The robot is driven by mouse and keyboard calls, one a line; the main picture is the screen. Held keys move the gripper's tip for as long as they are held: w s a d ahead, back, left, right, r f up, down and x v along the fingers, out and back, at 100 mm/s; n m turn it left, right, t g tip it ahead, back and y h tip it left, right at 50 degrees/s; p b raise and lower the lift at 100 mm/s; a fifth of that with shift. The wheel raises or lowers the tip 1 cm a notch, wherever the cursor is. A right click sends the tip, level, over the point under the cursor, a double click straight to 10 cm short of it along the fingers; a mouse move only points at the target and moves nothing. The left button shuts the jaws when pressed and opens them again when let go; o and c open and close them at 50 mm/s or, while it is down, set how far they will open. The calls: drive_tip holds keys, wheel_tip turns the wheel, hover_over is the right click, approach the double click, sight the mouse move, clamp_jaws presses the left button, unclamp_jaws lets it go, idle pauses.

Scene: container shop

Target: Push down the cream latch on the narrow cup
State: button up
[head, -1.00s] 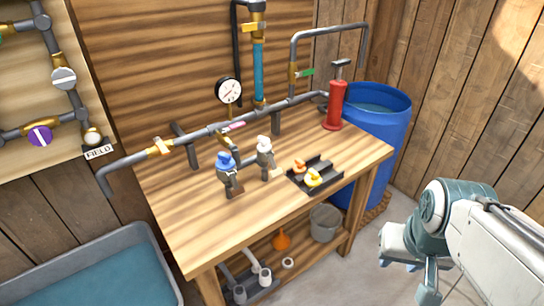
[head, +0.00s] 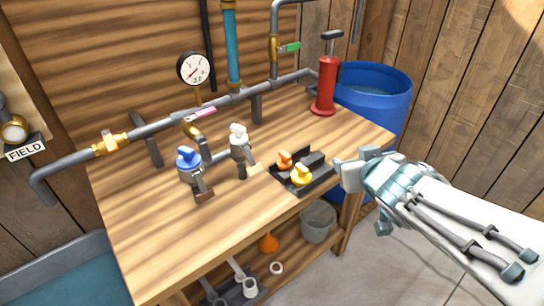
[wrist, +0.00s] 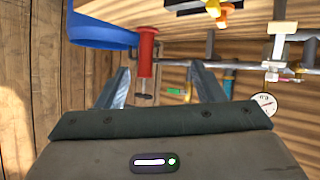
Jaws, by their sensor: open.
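The narrow grey cup (head: 240,148) with a white top stands on the bench, left of the black tray. Its cream latch (head: 255,168) sticks out at its lower right side, slanting down toward the bench top. In the wrist view a cream piece (wrist: 283,27), seemingly this latch, shows at the upper right. A second, wider cup (head: 191,172) with a blue top and a brown latch (head: 204,195) stands to its left. My gripper (head: 362,198) is open and empty at the bench's right front edge, well right of the narrow cup; its fingers (wrist: 160,82) show apart in the wrist view.
A black tray (head: 320,183) with orange and yellow pieces lies between my gripper and the narrow cup. A red pump (head: 325,88) stands behind, beside a blue barrel (head: 380,105). Grey pipes with a gauge (head: 194,69) run along the back. The bench's front left is clear.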

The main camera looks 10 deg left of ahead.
drive_tip(key=s+a+f+n+y+b, duration=0.1)
drive_tip(key=a+f+n+y+b, duration=0.2)
drive_tip(key=a, duration=0.4)
drive_tip(key=n+g+y+p, duration=0.2)
drive_tip(key=g+y, duration=0.1)
drive_tip(key=y, duration=0.1)
approach(256, 169)
drive_tip(key=shift+y, duration=0.3)
drive_tip(key=b+x, duration=0.2)
drive_tip(key=x, duration=0.1)
drive_tip(key=b+x, duration=0.2)
drive_tip(key=x, duration=0.2)
drive_tip(key=shift+w+a+f, duration=0.1)
drive_tip(key=shift+w+f, duration=0.05)
drive_tip(key=shift+f, duration=0.2)
drive_tip(key=shift+w+a, duration=0.2)
drive_tip(key=shift+a, duration=0.05)
drive_tip(key=shift+c, duration=0.3)
drive_tip(key=c, duration=0.9)
drive_tip(key=shift+f, duration=0.1)
